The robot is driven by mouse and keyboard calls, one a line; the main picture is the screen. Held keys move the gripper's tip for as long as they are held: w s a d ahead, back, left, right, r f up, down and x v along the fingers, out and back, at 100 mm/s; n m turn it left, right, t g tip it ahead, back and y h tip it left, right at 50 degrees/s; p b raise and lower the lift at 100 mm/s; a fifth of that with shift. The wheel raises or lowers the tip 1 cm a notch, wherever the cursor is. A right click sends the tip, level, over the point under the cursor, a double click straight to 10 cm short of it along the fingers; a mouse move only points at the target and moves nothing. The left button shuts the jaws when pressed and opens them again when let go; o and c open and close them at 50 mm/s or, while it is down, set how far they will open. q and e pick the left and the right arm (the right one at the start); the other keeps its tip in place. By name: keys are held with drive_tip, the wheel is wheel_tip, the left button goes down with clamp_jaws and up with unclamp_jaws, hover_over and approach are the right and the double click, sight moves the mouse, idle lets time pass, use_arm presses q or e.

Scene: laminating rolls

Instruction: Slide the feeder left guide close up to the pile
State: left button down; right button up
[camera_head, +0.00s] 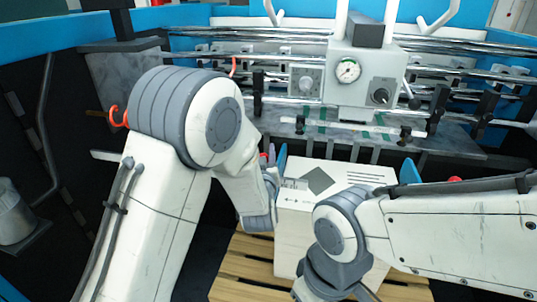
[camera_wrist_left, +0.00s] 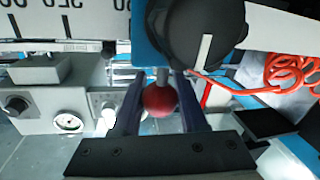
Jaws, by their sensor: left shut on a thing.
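The pile (camera_head: 335,178) is a white block with printed marks on top, standing on a wooden pallet. The feeder left guide (camera_head: 282,158) is a blue plate at the pile's far left corner, mostly hidden by my left arm; any gap to the pile is unclear. My left gripper (camera_head: 269,160) is beside it, its fingers small and partly hidden. In the left wrist view its two dark fingers (camera_wrist_left: 160,103) are shut on a red ball knob (camera_wrist_left: 160,99), beneath a blue plate with a black round knob (camera_wrist_left: 195,30). My right gripper is out of frame.
A second blue guide (camera_head: 409,172) with a red knob (camera_head: 455,179) stands right of the pile. Behind are metal rails and a grey unit with a gauge (camera_head: 347,70). The wooden pallet (camera_head: 240,270) lies below. The wrist view shows a ruler scale (camera_wrist_left: 60,22) and coiled orange hose (camera_wrist_left: 290,72).

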use_arm(q)
drive_tip(key=shift+c, duration=2.3)
unclamp_jaws()
drive_tip(key=shift+s+d+b, duration=0.1)
drive_tip(key=shift+s+b, duration=0.25)
drive_tip(key=shift+s, duration=0.25)
drive_tip(key=s+b, duration=0.6)
drive_tip(key=s, duration=0.3)
drive_tip(key=shift+s, duration=0.15)
drive_tip(key=shift+d, duration=0.1)
